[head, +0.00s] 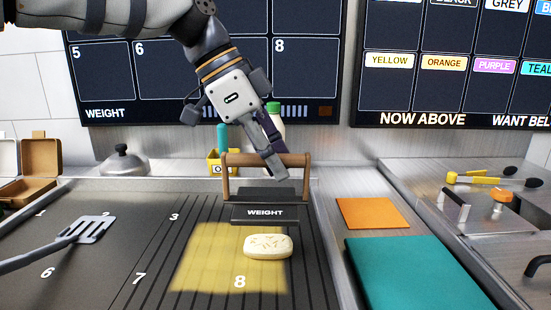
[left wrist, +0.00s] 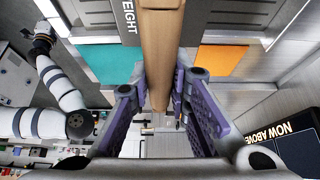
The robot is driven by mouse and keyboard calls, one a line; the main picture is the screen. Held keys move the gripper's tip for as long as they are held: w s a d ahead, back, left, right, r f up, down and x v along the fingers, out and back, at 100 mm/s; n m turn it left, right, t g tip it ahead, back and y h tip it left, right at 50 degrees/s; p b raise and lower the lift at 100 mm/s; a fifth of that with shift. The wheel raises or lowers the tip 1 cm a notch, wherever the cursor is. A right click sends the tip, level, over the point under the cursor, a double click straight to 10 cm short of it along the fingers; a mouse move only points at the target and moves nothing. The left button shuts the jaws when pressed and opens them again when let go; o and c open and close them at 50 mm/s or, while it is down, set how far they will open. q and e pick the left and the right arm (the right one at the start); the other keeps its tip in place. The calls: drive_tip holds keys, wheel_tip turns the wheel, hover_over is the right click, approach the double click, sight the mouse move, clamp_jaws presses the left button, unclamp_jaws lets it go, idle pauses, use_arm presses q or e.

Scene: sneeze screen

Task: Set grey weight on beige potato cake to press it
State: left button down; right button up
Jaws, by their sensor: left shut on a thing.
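The grey weight (head: 264,214) is a dark slab labelled WEIGHT with a brown wooden arched handle. My left gripper (head: 272,165) is shut on the handle's top bar; the left wrist view shows the bar (left wrist: 160,45) between the purple fingers (left wrist: 155,95). The weight is level, just behind the beige potato cake (head: 268,246). I cannot tell whether it hangs or touches the griddle. The cake lies on the yellow-lit patch (head: 200,262) marked 8, its top uncovered. In the left wrist view, another arm of mine shows at left; its gripper (left wrist: 42,42) is too small to read.
A spatula (head: 88,230) lies over the griddle's left part. An orange sheet (head: 372,213) and teal board (head: 415,272) lie right of the griddle. A yellow container (head: 214,162) and bottles stand behind the weight. A metal dome (head: 122,163) sits at the back left.

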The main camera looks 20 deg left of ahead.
sight(275, 199)
use_arm(q)
drive_tip(key=shift+d+r, duration=0.1)
drive_tip(key=shift+r, duration=0.1)
drive_tip(key=shift+w+f, duration=0.15)
drive_tip(key=shift+f, duration=2.75)
drive_tip(key=shift+f, duration=0.6)
drive_tip(key=c, duration=1.5)
unclamp_jaws()
drive_tip(key=shift+o, duration=0.3)
drive_tip(key=shift+f, duration=0.1)
drive_tip(key=v, duration=1.2)
